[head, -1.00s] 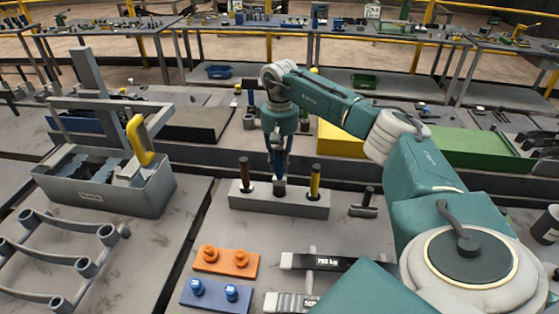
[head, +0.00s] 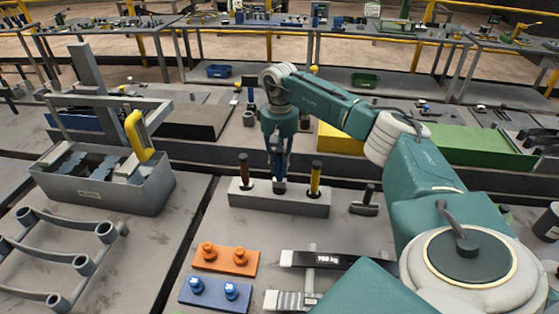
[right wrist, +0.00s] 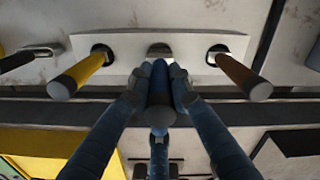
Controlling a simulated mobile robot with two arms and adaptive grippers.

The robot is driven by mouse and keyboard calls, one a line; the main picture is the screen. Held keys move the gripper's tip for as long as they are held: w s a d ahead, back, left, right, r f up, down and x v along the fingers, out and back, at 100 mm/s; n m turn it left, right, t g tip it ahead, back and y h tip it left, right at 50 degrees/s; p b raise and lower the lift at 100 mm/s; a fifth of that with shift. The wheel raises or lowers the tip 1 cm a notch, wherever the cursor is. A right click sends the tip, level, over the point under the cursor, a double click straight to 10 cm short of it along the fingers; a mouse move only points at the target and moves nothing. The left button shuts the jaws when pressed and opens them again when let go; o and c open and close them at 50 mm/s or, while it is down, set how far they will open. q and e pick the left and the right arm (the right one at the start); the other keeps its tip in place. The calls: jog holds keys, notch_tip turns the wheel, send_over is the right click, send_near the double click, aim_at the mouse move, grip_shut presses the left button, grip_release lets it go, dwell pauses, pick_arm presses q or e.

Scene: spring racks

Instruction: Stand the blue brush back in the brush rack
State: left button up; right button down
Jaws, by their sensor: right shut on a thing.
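The brush rack (head: 297,206) is a light grey block with holes in its top. A brown-handled brush (head: 244,168) stands in its left hole and a yellow-handled brush (head: 315,178) in its right hole. My right gripper (head: 279,180) points down over the middle of the rack. In the right wrist view, its fingers (right wrist: 158,88) are shut on the blue brush (right wrist: 159,80), which has a dark end cap. The brush is close to the middle hole (right wrist: 160,48), part of which shows. I cannot tell whether its lower end is in the hole. My left gripper is not in view.
A grey bin (head: 105,190) with a yellow-handled tool (head: 138,138) stands at left. Orange (head: 226,260) and blue (head: 215,295) blocks with knobs lie in front of the rack. A black-and-grey display bar (head: 330,260) is at front right.

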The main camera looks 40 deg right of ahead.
aim_at(280, 150)
jog(key=shift+f+b, duration=1.1)
jog(key=shift+f, duration=0.7)
jog(key=c, duration=1)
grip_release()
jog(key=shift+r, duration=0.2)
jog(key=shift+r+p, duration=2.5)
jog(key=shift+r, duration=0.9)
jog(key=shift+s+f, duration=0.1)
